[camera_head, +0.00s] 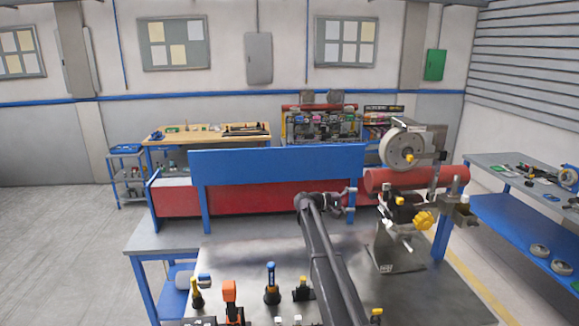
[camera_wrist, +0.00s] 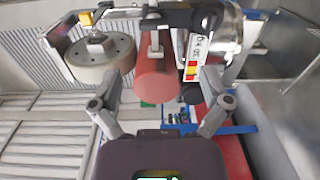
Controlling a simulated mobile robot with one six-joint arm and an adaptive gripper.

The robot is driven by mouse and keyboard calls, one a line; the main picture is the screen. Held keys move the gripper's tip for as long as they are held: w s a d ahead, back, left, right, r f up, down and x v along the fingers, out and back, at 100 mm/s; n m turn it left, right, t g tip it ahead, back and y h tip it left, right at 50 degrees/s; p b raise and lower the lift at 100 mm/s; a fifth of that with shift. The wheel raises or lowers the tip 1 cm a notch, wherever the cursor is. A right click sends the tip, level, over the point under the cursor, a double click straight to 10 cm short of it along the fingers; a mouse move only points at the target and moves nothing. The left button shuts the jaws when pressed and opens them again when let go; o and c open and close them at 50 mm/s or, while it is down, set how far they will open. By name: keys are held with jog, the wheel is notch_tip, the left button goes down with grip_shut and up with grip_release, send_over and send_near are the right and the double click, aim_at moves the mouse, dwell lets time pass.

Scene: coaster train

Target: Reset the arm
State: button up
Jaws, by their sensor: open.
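My arm reaches forward over the grey metal table (camera_head: 240,262) in the head view. My gripper (camera_head: 338,202) is at its far end, in front of the blue panel, and looks small and partly hidden by my arm there. In the wrist view my gripper (camera_wrist: 160,88) has its two fingers spread wide apart with nothing held between them. A red roller (camera_wrist: 156,80) shows beyond the gap between the fingers, apart from them as far as I can tell. The same machine stands to the right of my gripper in the head view, with a red roller (camera_head: 376,181).
The machine carries a round grey wheel (camera_head: 394,150) and a yellow knob (camera_head: 425,220). Several small tools stand at the table's front, including an orange one (camera_head: 230,291) and a blue-topped one (camera_head: 271,270). A blue panel (camera_head: 270,165) stands behind. Floor at left is clear.

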jog(key=s+a+f+y+b, duration=0.25)
jog(key=s+f+y, duration=0.25)
jog(key=s+f, duration=0.55)
jog(key=s+a+f+y+b, duration=0.1)
jog(key=s+f+y+b, duration=0.3)
jog(key=s+f, duration=0.65)
jog(key=s+a+f+y+b, duration=0.2)
jog(key=s+a+f+y, duration=0.2)
jog(key=s, duration=0.5)
jog(key=s+a+f+y+b, duration=0.3)
jog(key=s+a, duration=0.4)
jog(key=s, duration=0.3)
notch_tip(320, 180, down, 2)
jog(key=shift+s+a+m+g+y, duration=0.3)
jog(key=shift+a+m+y, duration=0.1)
jog(key=shift+y, duration=0.5)
